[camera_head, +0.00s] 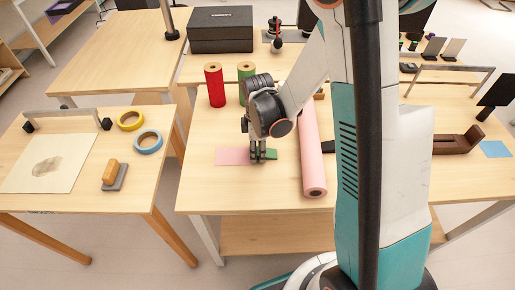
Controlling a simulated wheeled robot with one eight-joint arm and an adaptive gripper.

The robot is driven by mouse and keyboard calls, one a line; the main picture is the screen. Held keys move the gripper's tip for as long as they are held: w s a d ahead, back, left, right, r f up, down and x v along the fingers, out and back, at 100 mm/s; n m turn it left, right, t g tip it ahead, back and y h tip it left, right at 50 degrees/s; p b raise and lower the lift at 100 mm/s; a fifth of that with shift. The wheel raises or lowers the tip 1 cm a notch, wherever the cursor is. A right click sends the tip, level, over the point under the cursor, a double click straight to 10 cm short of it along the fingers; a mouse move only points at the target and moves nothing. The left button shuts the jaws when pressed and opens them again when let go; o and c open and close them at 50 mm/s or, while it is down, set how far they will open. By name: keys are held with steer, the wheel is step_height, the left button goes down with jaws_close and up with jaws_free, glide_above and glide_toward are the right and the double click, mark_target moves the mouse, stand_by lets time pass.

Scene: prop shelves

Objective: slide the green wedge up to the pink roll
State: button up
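The pink roll (313,155) lies on the middle table, its near end close to the table's front edge. The green wedge (271,154) is a small block on the tabletop left of the roll, with a strip of bare wood between them. My gripper (257,154) points down at the left side of the wedge, fingertips low near the tabletop. The fingers partly hide the wedge's left end. Whether they touch it, and how far apart they are, is too small to tell.
A flat pink sheet (231,156) lies left of my gripper. A red roll (214,85) and a green roll (246,71) stand behind it. A dark object (328,147) lies right of the pink roll, partly hidden by my arm. The table's front left is clear.

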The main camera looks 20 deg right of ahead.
mark_target(284, 160)
steer(key=c, duration=0.4)
steer(key=shift+o, duration=0.7)
steer(key=shift+d, duration=0.15)
steer(key=shift+s+d+b, duration=0.2)
steer(key=shift+s+d, duration=0.4)
steer(key=shift+d, duration=0.55)
steer(key=shift+s+d+b, duration=0.15)
steer(key=shift+s+d, duration=0.4)
steer(key=shift+d, duration=0.55)
steer(key=shift+s+d+b, duration=0.2)
steer(key=shift+s+d, duration=0.4)
steer(key=shift+d, duration=0.55)
steer(key=shift+s+a, duration=0.1)
steer(key=shift+s, duration=0.15)
steer(key=shift+s+d, duration=0.35)
steer(key=shift+s, duration=0.05)
steer(key=o, duration=1)
